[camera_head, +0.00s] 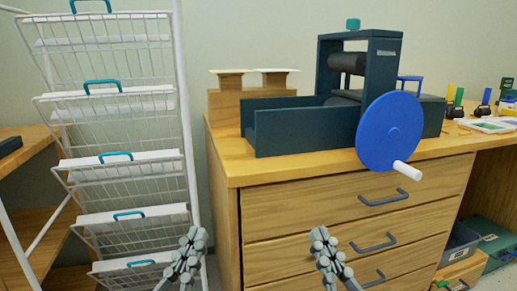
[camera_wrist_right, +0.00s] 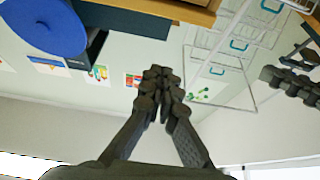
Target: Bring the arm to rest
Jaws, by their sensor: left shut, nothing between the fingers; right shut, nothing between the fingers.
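My left gripper (camera_head: 191,247) is at the bottom of the head view, in front of the wire rack, shut and empty. My right gripper (camera_head: 319,236) is at the bottom middle of the head view, in front of the wooden drawers, shut and empty. In the right wrist view the right gripper's fingers (camera_wrist_right: 158,76) meet at their tips with nothing between them. My left gripper also shows at the right edge of the right wrist view (camera_wrist_right: 285,80). Both grippers appear apart from the furniture.
A white wire rack (camera_head: 118,105) with teal handles stands left. A wooden drawer cabinet (camera_head: 350,208) carries a dark press (camera_head: 300,128) with a blue wheel (camera_head: 389,131) and white crank handle (camera_head: 407,170) jutting forward. Bins (camera_head: 455,245) sit low at right.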

